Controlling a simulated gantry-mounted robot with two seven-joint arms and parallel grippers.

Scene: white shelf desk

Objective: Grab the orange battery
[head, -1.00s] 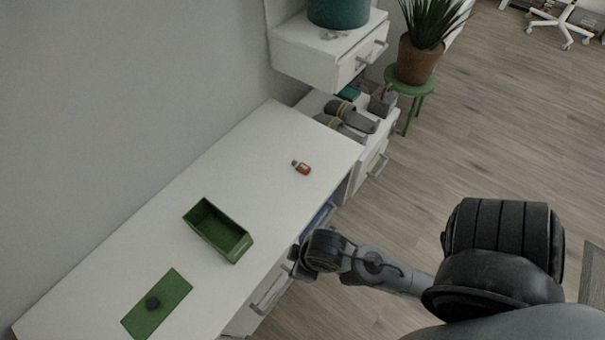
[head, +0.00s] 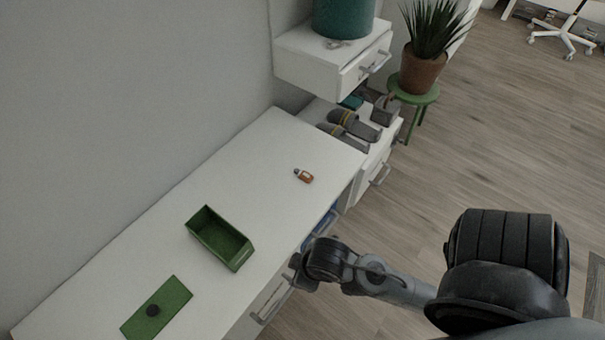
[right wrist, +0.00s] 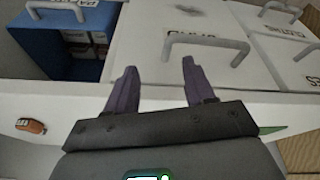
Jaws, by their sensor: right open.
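The orange battery (head: 303,176) is a small orange piece with a whitish patch and a dark end, lying on the white desk top (head: 250,160) toward its far right part. In the right wrist view the orange battery (right wrist: 31,126) shows at the far left, well apart from the fingers. My right gripper (right wrist: 157,68) is open and empty, its two fingers facing the white drawer fronts of the desk. In the head view the right arm reaches the desk's front edge, and its fingers are hidden or too small to make out. My left gripper is not in view.
A green open bin (head: 219,238) stands mid-desk. A green mat (head: 140,322) with a dark round object lies nearer the left end. Drawer handles (right wrist: 205,46) jut out before the right fingers. Desk space around the battery is clear.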

